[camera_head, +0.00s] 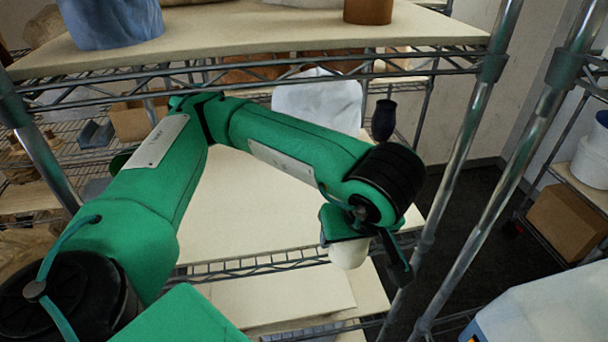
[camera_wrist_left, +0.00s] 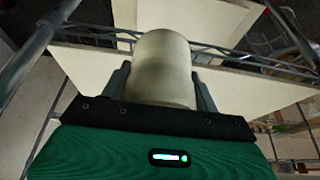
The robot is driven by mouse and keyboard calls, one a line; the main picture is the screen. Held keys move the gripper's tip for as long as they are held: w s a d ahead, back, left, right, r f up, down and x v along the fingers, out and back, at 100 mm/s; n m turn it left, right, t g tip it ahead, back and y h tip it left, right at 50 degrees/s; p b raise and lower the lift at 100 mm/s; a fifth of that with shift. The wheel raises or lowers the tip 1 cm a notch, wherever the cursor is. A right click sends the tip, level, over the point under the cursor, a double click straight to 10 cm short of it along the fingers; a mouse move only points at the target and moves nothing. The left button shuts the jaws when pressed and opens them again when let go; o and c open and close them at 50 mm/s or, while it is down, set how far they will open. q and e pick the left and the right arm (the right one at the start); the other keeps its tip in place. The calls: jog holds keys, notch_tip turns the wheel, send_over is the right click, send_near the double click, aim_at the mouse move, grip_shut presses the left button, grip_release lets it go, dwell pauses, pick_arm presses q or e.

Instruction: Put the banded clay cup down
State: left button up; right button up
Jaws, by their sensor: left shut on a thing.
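The banded clay cup (camera_wrist_left: 163,68) is a pale cream cylinder in the left wrist view, between the two dark fingers of my left gripper (camera_wrist_left: 163,88). I cannot make out clear bands on it. In the head view only its rounded lower part (camera_head: 349,253) shows below my left gripper (camera_head: 362,238); the gripper hides the rest. The gripper is shut on the cup near the front right part of the middle shelf board (camera_head: 235,215). I cannot tell whether the cup touches the board. My right gripper is in neither view.
A metal rack post (camera_head: 455,150) stands close to the right of the gripper. The upper shelf (camera_head: 250,38) carries a blue-grey vessel (camera_head: 110,22) and a brown pot (camera_head: 368,10). A dark vase-like object (camera_head: 384,120) and a whitish block (camera_head: 318,103) show behind my arm. The middle board has bare room.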

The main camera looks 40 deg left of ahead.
pick_arm(q)
jog(key=w+a, duration=0.1)
jog(key=a, duration=0.1)
jog(key=w+a+p, duration=0.1)
jog(key=w+a, duration=0.1)
jog(key=a, duration=0.1)
jog(key=shift+w+r, duration=0.15)
jog(key=shift+w, duration=0.05)
jog(key=w+a, duration=0.3)
jog(key=w+a+p, duration=0.1)
jog(key=w+a, duration=0.2)
jog(key=shift+a, duration=0.25)
jog(key=shift+w+a, duration=0.35)
jog(key=shift+a, duration=0.1)
jog(key=shift+d+f+p, duration=0.1)
jog(key=shift+f+p, duration=0.2)
jog(key=shift+f, duration=1.55)
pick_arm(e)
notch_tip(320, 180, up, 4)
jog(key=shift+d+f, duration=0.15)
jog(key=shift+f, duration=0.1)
